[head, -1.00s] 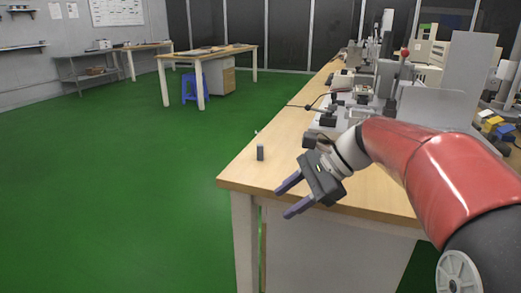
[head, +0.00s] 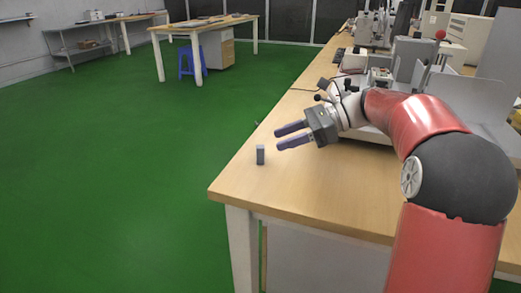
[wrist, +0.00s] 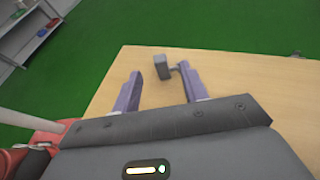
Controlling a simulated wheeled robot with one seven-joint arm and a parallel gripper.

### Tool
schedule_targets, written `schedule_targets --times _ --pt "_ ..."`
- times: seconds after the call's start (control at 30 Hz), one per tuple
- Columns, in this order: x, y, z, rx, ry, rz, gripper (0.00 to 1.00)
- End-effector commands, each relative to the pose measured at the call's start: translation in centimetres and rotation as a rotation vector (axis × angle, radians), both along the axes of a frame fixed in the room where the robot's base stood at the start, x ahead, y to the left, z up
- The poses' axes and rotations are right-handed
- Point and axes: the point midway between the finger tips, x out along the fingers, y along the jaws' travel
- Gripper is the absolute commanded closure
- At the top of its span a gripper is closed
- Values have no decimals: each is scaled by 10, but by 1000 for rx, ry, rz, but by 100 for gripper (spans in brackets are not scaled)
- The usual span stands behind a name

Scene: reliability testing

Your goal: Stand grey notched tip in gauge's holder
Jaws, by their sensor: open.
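The grey notched tip (head: 260,155) stands upright near the left edge of the wooden table (head: 290,185). My gripper (head: 277,137) is open and empty, its two purple fingers pointing left, a little above and to the right of the tip in the head view. In the wrist view the tip (wrist: 162,67) shows just beyond the fingertips of my gripper (wrist: 161,73), between their lines and nearer the right finger. I see no contact between them. The notch cannot be made out. I cannot pick out the gauge's holder; my arm covers part of the equipment.
Grey panels (head: 465,105) and lab equipment (head: 370,55) crowd the table's right and far side. The table's front left corner is bare. A second table (head: 205,27) and a blue stool (head: 192,62) stand far off on the green floor.

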Motion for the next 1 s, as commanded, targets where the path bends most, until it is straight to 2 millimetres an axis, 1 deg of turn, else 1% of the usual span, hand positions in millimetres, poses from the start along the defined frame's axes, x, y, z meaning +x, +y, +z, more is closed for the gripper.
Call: schedule_targets --times 0.03,0.17,0.43,0.57,0.77,1.0 --pt "-1 7 -2 0 -1 4 56" --pt "-1 20 -8 0 0 2 56" --pt "-1 56 -23 -1 0 2 56" --pt "-1 62 -26 -2 -1 0 56" --pt "-1 63 -26 -1 -1 -1 56" --pt "-1 62 -26 -1 -1 -1 88"
